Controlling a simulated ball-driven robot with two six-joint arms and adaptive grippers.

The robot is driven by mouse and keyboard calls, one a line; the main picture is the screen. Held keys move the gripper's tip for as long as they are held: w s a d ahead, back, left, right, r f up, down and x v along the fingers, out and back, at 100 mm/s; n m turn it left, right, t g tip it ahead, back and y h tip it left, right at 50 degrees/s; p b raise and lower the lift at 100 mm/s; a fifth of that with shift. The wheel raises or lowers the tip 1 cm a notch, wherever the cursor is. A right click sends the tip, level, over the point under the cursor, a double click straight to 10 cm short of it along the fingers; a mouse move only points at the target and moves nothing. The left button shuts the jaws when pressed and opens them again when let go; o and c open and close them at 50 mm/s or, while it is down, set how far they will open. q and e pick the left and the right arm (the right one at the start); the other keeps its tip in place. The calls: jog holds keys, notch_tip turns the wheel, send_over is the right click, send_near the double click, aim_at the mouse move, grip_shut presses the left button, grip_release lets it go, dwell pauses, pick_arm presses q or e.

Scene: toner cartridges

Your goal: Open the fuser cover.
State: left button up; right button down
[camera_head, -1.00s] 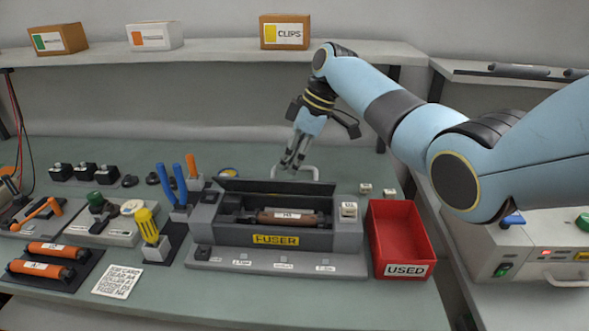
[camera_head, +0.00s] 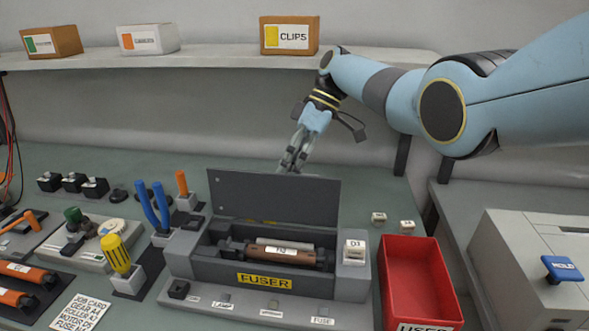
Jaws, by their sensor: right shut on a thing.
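The fuser unit (camera_head: 205,255) stands on the bench, with a yellow FUSER label on its front. Its dark grey cover (camera_head: 272,198) is raised at the back edge, its inner face towards me. The bay below shows a brown roller (camera_head: 282,254) with a white label. My right gripper (camera_head: 291,160) reaches down behind the cover's top edge and is shut. The spot it holds is hidden behind the cover; the cover's handle is hidden there too. My left gripper is not in view.
A red bin (camera_head: 435,270) stands right of the fuser. Left of it are a yellow screwdriver (camera_head: 116,253), blue-handled pliers (camera_head: 153,205) and orange rollers (camera_head: 22,271). A shelf with boxes, including the CLIPS box (camera_head: 289,36), runs above the back of the bench.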

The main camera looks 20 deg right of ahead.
jog(key=shift+s+f+g, duration=0.25)
jog(key=shift+f+g, duration=0.05)
jog(key=shift+f, duration=0.2)
jog(key=c, duration=1.4)
grip_release()
jog(key=shift+w+a+r, duration=0.1)
jog(key=shift+r, duration=0.1)
jog(key=shift+w+r, duration=0.15)
notch_tip(320, 180, up, 10)
jog(key=shift+f, duration=0.15)
